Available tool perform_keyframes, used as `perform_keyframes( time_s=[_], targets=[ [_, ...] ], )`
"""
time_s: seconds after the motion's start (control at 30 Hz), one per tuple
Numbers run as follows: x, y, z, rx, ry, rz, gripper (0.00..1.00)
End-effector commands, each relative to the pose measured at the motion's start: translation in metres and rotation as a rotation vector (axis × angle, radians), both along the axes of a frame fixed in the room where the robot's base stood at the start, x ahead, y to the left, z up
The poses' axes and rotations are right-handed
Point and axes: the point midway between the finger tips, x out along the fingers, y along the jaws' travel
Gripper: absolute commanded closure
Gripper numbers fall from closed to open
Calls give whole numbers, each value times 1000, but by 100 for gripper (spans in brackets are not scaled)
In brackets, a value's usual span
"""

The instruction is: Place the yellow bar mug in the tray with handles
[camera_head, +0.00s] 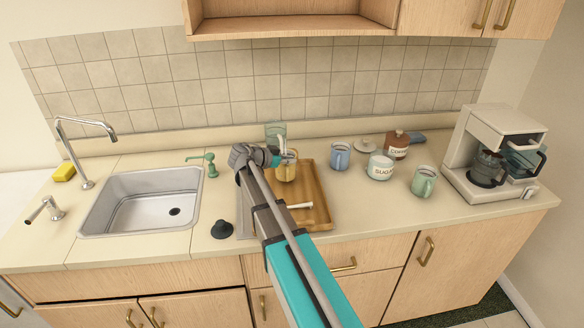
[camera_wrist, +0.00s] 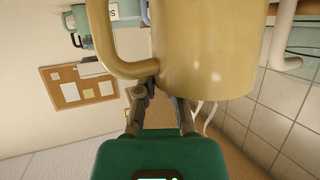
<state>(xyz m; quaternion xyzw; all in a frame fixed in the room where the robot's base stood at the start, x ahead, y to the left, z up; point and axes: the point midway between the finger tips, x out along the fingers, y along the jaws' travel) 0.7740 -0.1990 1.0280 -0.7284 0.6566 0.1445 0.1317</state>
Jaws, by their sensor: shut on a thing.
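The yellow mug (camera_head: 287,172) is at the end of my arm, over the back left part of the wooden tray (camera_head: 322,215) in the head view. I cannot tell whether the mug touches the tray. In the wrist view the mug (camera_wrist: 212,50) fills the upper middle, its handle at the left. My gripper (camera_wrist: 165,88) is shut on the mug's near side, by the handle's end. In the head view my gripper (camera_head: 277,160) is partly hidden at the mug's left. My arm covers the tray's left part.
A white object (camera_head: 300,206) lies in the tray. A clear glass vessel (camera_head: 276,133) stands behind my gripper. A blue mug (camera_head: 339,156), sugar jar (camera_head: 380,167), green mug (camera_head: 424,181) and coffee maker (camera_head: 494,155) stand right. The sink (camera_head: 142,202) is left, with a dark stopper (camera_head: 222,230) nearby.

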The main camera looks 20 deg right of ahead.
Motion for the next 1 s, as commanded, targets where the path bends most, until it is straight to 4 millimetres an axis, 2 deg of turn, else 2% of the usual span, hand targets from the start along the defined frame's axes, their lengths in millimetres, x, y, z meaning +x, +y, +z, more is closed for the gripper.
perform_keyframes(
  time_s=[0.03, 0.2, 0.87, 0.9, 1.0],
  targets=[
    [0, 0, -8, -2, 0, 0, 100],
    [0, 0, -14, -2, 0, 0, 100],
    [0, 1, -20, -2, -1, 1, 100],
    [0, 1, -19, 0, 0, 1, 82],
    [0, 1, -19, 0, 0, 1, 63]
  ],
)
